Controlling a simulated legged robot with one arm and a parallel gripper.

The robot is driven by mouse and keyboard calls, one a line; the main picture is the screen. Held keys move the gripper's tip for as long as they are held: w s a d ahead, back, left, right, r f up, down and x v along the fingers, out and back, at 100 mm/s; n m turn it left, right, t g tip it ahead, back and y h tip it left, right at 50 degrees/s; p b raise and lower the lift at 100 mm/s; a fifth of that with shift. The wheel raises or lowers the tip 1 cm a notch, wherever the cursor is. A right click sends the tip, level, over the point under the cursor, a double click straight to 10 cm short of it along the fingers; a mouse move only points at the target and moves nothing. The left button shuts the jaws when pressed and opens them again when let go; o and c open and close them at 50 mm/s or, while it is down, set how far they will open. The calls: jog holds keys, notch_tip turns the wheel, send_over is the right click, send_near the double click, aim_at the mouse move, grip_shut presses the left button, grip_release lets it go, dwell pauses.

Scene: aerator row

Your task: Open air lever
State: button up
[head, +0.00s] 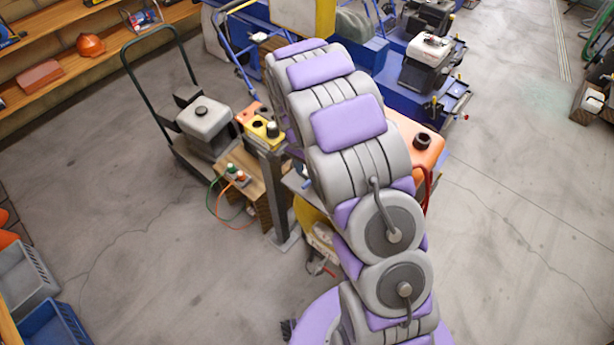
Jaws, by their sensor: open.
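My arm runs up the middle of the head view, and my gripper cannot be made out; it is out of view or hidden by the arm. No air lever can be clearly picked out. An orange machine (431,150) with a black cap (422,141) is partly hidden behind the arm, with a dark red curved part (427,185) on its right side. A yellow control box (257,129) with a dark knob (272,129) stands on a grey post (275,185) just left of the arm.
A grey engine unit (205,122) sits on a green-handled cart (160,95) at left. A wooden block (252,172) with green and orange cords stands by the post. Blue machines (440,88) fill the back. Grey (22,280) and blue (50,322) crates lie lower left.

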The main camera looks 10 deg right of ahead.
jog(key=shift+s+d+f, duration=0.1)
jog(key=shift+s+f, duration=0.05)
jog(key=shift+f, duration=0.75)
jog(key=shift+s+d+f, duration=0.1)
jog(key=shift+f, duration=0.8)
jog(key=shift+c, duration=0.2)
grip_shut()
